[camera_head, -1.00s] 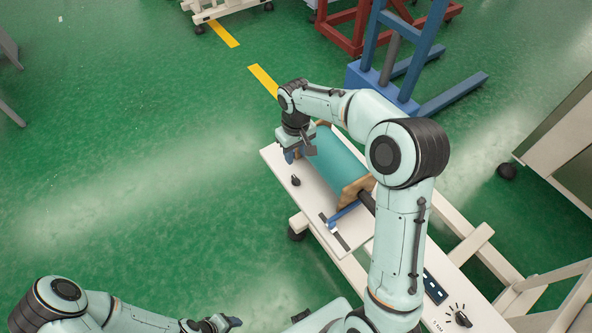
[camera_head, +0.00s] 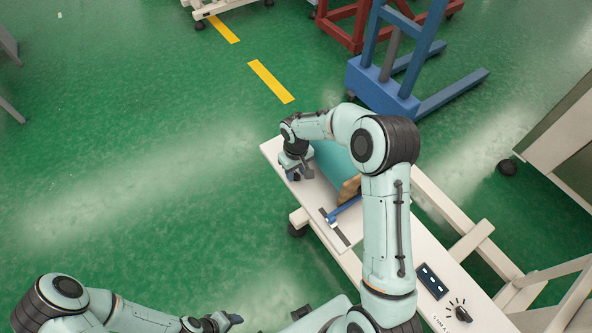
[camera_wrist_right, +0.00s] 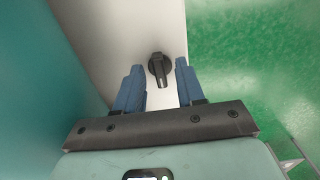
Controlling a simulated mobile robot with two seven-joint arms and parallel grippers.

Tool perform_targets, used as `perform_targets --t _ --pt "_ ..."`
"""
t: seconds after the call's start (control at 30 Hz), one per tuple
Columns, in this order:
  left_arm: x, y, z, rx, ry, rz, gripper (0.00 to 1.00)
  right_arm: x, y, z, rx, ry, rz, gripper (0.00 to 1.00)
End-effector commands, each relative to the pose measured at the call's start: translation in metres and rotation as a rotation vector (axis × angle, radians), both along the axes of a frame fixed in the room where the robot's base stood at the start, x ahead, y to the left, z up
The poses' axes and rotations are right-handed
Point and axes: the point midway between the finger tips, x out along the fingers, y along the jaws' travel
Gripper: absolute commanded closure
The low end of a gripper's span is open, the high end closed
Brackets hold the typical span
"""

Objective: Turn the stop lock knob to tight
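A small black knob (camera_wrist_right: 158,67) stands on the white board (camera_wrist_right: 130,22) under my right wrist; I take it for the stop lock knob. It shows between the two blue fingertips of my right gripper (camera_wrist_right: 159,73), which is open and spans it with a gap on each side. I cannot tell how deep the fingers reach around it.
A teal roll (camera_head: 331,160) lies on the board beside my right gripper, with a wooden end piece (camera_head: 349,189) and a blue lever (camera_head: 344,208). Another black knob (camera_head: 461,313) with marks around it is at lower right. Green floor lies open to the left.

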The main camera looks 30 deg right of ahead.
Motion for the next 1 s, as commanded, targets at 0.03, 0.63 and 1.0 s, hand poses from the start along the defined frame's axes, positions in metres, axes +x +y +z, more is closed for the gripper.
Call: perform_targets --t 0.03,0.63,1.0 --pt "0.000 0.000 0.000 0.000 0.000 0.000 0.40 0.000 0.000 0.000 0.000 0.000 0.000 0.62" --pt "-0.004 0.000 -0.005 0.001 0.005 0.000 0.40 0.000 0.000 -0.001 -0.002 -0.001 -0.067 1.00" --pt "-0.016 0.000 -0.022 0.000 0.018 0.000 0.40 0.000 0.000 -0.001 -0.001 -0.002 -0.354 1.00"
